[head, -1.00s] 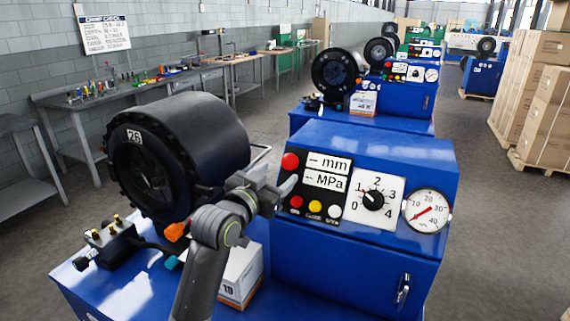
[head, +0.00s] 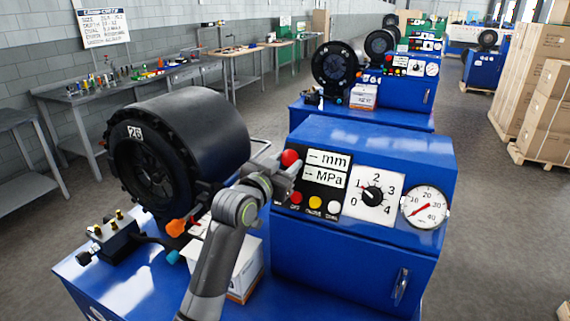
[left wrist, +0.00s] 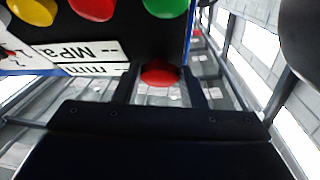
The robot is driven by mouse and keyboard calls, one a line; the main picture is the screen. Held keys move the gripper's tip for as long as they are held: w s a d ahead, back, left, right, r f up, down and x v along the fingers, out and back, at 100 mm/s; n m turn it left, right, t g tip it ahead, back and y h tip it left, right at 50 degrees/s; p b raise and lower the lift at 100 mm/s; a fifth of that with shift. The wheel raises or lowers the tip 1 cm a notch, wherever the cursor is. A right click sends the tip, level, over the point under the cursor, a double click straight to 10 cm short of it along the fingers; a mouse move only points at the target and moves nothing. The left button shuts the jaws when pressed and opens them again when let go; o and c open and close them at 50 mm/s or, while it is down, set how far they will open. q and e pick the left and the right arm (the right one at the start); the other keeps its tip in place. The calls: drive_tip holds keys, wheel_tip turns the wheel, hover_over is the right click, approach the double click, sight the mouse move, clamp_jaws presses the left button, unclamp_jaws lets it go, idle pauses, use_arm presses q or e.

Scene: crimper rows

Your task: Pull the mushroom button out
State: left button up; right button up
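The red mushroom button (head: 290,158) sits at the upper left of the black control panel (head: 283,182) on the near blue machine. In the left wrist view the button (left wrist: 160,72) shows as a red dome between the two dark fingers of my left gripper (left wrist: 161,85). A gap shows on each side of it, so the gripper is open and the fingers do not visibly touch it. In the head view my left gripper (head: 288,170) is right at the button, and its fingers hide part of the button's lower edge. My right gripper is not in view.
Below the readouts sit a small red button (head: 296,197), a yellow button (head: 315,202) and a white one. A dial (head: 372,195) and a gauge (head: 424,207) are to the right. The big black crimper head (head: 185,150) stands close left of my arm, above a white box (head: 245,265).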

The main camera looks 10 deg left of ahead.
use_arm(q)
clamp_jaws()
drive_tip(key=shift+s+r+p, duration=0.2)
drive_tip(key=shift+r+p, duration=0.15)
drive_tip(key=shift+p, duration=0.2)
drive_tip(key=shift+s, duration=0.25)
drive_tip(key=shift+o, duration=1.6)
unclamp_jaws()
drive_tip(key=o, duration=0.4)
drive_tip(key=shift+s+a, duration=0.1)
drive_tip(key=shift+s, duration=0.05)
drive_tip(key=shift+c, duration=0.2)
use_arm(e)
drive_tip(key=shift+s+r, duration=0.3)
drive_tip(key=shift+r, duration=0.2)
use_arm(q)
drive_tip(key=shift+s+a+f, duration=0.1)
drive_tip(key=shift+s+a, duration=0.05)
drive_tip(key=shift+s, duration=0.25)
drive_tip(key=b+v, duration=0.3)
drive_tip(key=v, duration=1.3)
drive_tip(key=shift+s+b, duration=0.25)
drive_tip(key=shift+b, duration=0.1)
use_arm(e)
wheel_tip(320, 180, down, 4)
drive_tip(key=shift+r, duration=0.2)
